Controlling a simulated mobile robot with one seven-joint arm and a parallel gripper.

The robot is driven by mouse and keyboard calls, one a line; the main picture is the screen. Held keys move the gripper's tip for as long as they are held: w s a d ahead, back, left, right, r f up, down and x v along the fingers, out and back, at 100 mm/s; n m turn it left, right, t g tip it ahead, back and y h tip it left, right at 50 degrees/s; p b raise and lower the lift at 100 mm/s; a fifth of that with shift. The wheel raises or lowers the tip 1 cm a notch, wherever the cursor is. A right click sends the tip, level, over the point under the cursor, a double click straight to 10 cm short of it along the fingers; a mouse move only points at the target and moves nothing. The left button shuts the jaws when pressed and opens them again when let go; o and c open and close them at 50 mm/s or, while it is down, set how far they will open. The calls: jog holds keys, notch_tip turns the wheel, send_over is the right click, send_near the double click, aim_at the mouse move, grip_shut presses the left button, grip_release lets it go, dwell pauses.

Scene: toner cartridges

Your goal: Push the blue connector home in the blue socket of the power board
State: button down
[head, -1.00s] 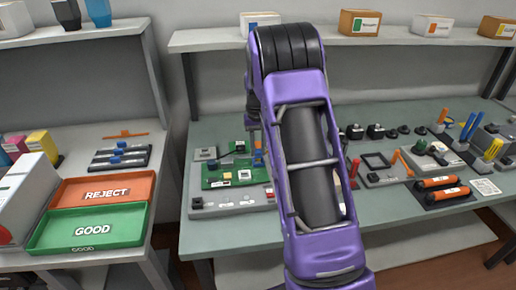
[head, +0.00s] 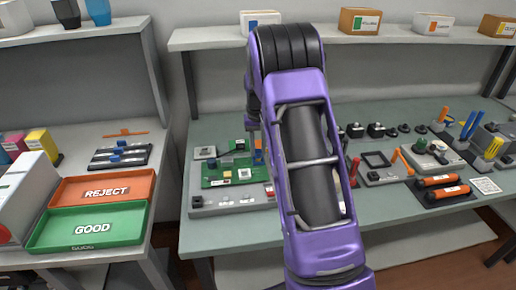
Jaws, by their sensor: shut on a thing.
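The green power board (head: 215,182) lies on a light grey fixture (head: 205,208) on the table, left of my arm. A small dark blue part (head: 240,145) stands at its back edge; I cannot tell whether it is the blue socket. My gripper (head: 254,132) is over the board's right end, mostly hidden behind my purple arm. Only a narrow dark part of it shows. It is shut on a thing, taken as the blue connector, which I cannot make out. An orange part (head: 258,146) stands just below it. Whether the connector touches the socket is hidden.
On the left table are an orange REJECT tray (head: 72,188) and a green GOOD tray (head: 60,232). Black parts, orange cylinders (head: 437,181) and upright tools crowd the right of the worktable. Its front strip is clear. A shelf (head: 215,40) with boxes hangs behind.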

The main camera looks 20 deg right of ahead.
jog(key=shift+f, duration=0.5)
jog(key=c, duration=0.6)
grip_release()
jog(key=shift+r, duration=0.1)
notch_tip(320, 180, up, 17)
jog(key=p, duration=0.1)
jog(key=shift+r, duration=0.15)
